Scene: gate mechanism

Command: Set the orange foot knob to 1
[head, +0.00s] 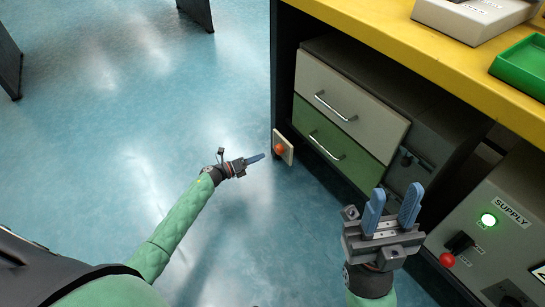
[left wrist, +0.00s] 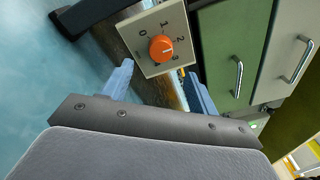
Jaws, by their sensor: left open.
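The orange foot knob (head: 279,149) sits on a small pale plate (head: 288,154) low on the desk's leg. In the left wrist view the knob (left wrist: 161,48) is in clear sight, ringed by numbers including 0, 1, 2 and 3. A white line marks its face; I cannot tell surely which number it points to. My left gripper (head: 260,158) is just left of the knob, apart from it. Its open, empty fingers (left wrist: 158,84) show on either side below the plate in the left wrist view. My right gripper (head: 397,192) is open and empty in front of the drawers.
A cream drawer (head: 345,98) and a green drawer (head: 335,143) with metal handles stand right of the knob. A supply box (head: 490,235) with a lit green lamp and red knob (head: 447,260) is at the right. The yellow desk top (head: 400,50) overhangs.

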